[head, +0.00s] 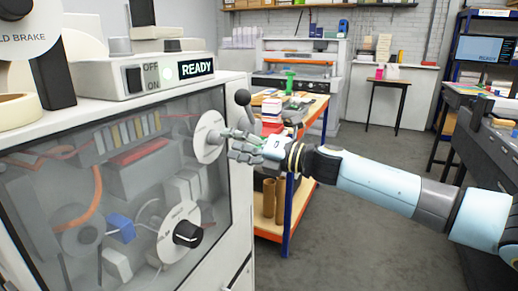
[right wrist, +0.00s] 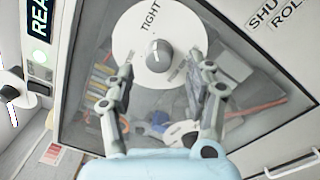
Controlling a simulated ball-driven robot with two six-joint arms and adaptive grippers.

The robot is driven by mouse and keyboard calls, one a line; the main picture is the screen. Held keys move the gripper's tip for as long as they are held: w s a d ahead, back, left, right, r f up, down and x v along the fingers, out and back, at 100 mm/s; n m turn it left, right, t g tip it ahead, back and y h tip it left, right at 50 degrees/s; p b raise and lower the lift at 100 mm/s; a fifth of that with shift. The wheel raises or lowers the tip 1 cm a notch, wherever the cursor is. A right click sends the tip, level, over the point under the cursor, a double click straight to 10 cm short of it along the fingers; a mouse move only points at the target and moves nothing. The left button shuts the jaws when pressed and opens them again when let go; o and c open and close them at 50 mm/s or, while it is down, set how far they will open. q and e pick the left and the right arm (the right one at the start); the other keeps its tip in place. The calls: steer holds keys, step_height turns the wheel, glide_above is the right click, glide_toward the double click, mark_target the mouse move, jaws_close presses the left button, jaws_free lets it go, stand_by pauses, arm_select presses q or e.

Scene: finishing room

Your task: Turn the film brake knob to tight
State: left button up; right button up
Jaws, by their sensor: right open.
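In the right wrist view a white dial disc (right wrist: 130,40) carries the word TIGHT on its rim. A round knob (right wrist: 159,57) with a short light mark sits at its middle. The disc also shows edge-on in the head view (head: 207,128), on the machine's clear front panel. My right gripper (right wrist: 167,72) is open, its two fingers apart on either side of the knob. No contact with the knob is visible. In the head view my right gripper (head: 234,145) covers this knob. My left gripper is not in view.
A second dial with a black knob (head: 187,234) is lower on the panel. A control box (head: 155,75) reading READY sits on top, near a disc partly reading LD BRAKE (head: 25,35). A dark ball-ended lever (head: 243,98) stands near my gripper. A loaded shelf cart (head: 312,115) stands behind.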

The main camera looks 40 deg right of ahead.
steer(key=v, duration=0.8)
steer(key=shift+s+d, duration=0.15)
steer(key=shift+s, duration=0.1)
steer(key=shift+f, duration=0.1)
